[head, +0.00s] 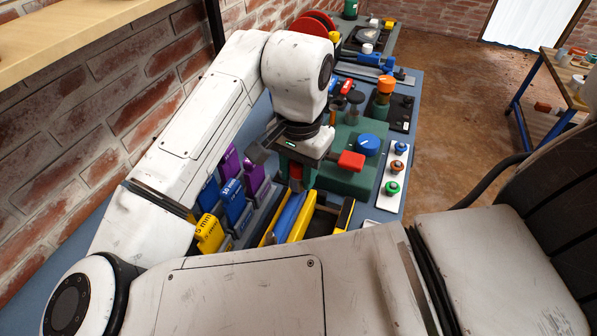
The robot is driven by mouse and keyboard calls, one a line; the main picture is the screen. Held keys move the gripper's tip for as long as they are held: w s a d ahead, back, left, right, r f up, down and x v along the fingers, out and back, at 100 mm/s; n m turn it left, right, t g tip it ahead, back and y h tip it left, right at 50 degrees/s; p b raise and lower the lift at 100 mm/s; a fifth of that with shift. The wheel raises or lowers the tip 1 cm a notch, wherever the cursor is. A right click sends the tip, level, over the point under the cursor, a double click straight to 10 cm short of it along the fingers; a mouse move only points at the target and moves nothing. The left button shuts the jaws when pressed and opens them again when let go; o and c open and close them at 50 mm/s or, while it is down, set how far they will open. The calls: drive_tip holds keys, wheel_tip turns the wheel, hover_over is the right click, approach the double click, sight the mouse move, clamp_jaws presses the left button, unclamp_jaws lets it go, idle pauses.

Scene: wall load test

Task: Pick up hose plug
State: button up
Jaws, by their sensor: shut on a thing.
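My gripper (297,184) points down below my white wrist, near the middle of the head view. It is shut on a small red piece (296,171), which appears to be the hose plug. Only a narrow strip of it shows between the fingers, so its full shape is hidden. The gripper is in front of the left part of a green box (345,184) and above the far end of a yellow-edged tray with a blue bar (291,216). I cannot tell whether the red piece touches anything below.
The green box carries a blue knob (368,145) and a red block (351,161). A white button panel (392,178) stands to its right. Yellow, blue and purple labelled blocks (233,200) stand at left. A brick wall (120,90) borders the bench at left. Open floor lies right.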

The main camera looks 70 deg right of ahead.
drive_tip(key=shift+c, duration=1.2)
drive_tip(key=shift+r, duration=0.55)
wheel_tip(320, 180, up, 2)
drive_tip(key=shift+r+p, duration=0.25)
drive_tip(key=shift+p, duration=0.05)
drive_tip(key=s+d+r+p, duration=0.2)
drive_tip(key=s+d+r, duration=0.1)
drive_tip(key=s+r, duration=0.6)
drive_tip(key=s, duration=0.4)
drive_tip(key=shift+s+d+r, duration=0.2)
drive_tip(key=shift+s+d, duration=0.05)
drive_tip(key=shift+d, duration=0.05)
